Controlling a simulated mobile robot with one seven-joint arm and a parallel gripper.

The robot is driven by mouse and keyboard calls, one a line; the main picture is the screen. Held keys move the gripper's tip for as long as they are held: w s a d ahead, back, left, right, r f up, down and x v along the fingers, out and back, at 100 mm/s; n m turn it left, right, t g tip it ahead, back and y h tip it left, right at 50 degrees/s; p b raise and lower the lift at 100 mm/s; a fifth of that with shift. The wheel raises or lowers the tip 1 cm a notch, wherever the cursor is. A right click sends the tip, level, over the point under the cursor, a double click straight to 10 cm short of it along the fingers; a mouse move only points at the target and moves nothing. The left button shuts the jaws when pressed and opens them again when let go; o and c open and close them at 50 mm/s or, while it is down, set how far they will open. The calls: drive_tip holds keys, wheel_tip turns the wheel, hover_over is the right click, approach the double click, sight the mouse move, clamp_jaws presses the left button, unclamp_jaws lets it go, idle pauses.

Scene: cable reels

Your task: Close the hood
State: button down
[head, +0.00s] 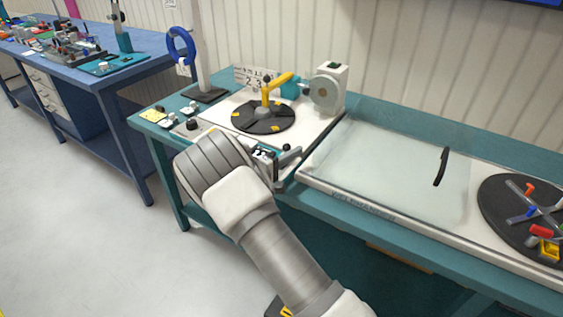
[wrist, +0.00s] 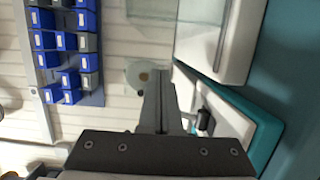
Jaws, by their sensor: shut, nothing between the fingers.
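The hood (head: 385,165) looks like a clear, frosted panel over the middle of the teal bench in the head view. A black handle (head: 441,167) stands at its right side. I cannot tell from this angle how far the panel is raised. My arm reaches up from the bottom of the head view, left of the hood, and its wrist hides most of my gripper there. In the wrist view my gripper (wrist: 158,100) is shut and empty, its fingers pointing toward the wall. A pale-framed glassy pane (wrist: 215,35), possibly part of the hood, shows at upper right, apart from the fingers.
A black turntable (head: 263,116) with a yellow arm and a grey reel unit (head: 327,88) stand left of the hood. Another black disc (head: 520,210) with coloured parts lies to its right. A blue workbench (head: 95,70) stands farther left. Blue bins (wrist: 67,40) hang on the wall.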

drive_tip(key=d, duration=0.1)
drive_tip(key=s+d, duration=0.1)
drive_tip(key=d, duration=0.1)
drive_tip(key=shift+s+d, duration=0.3)
drive_tip(key=shift+d, duration=0.2)
drive_tip(key=shift+d, duration=0.1)
